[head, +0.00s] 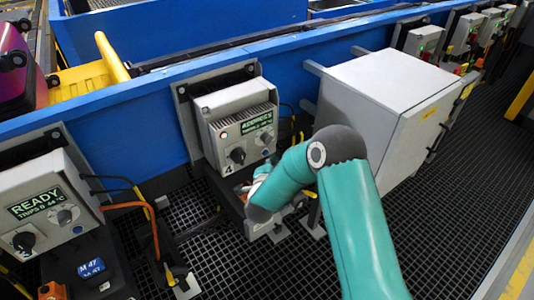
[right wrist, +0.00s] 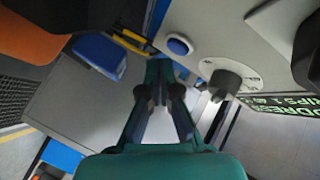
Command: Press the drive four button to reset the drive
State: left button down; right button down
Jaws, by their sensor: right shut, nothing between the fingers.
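The drive unit marked 4 (head: 225,112) is a grey box on the blue conveyor side, with a green-lettered display (head: 257,123), a lit red lamp (head: 224,135) and a black knob (head: 237,155). A small round button (head: 265,138) sits right of the knob. In the right wrist view a blue button (right wrist: 178,46) shows beside the black knob (right wrist: 228,82). My right gripper (right wrist: 160,66) is shut and empty, its tips close to the blue button; I cannot tell whether they touch. In the head view the right gripper (head: 262,178) is partly hidden by its arm, below the panel. My left gripper is out of view.
Another drive unit reading READY (head: 40,203) stands at the left. A large grey cabinet (head: 375,100) stands close to the right of drive four. Cables hang beside the units. Dark grating floor (head: 440,235) is open at the right.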

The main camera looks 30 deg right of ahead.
dwell(0.4)
jog(key=shift+w+b, duration=0.35)
jog(key=shift+w, duration=0.05)
jog(key=shift+w+r, duration=0.1)
jog(key=shift+w, duration=0.3)
dwell(0.6)
jog(key=shift+s+b, duration=0.1)
jog(key=shift+b, duration=0.25)
jog(key=shift+s+b, duration=0.35)
jog(key=shift+s, duration=0.4)
jog(key=shift+s, duration=0.45)
jog(key=s+b, duration=0.2)
jog(key=s, duration=0.2)
jog(key=shift+d, duration=0.2)
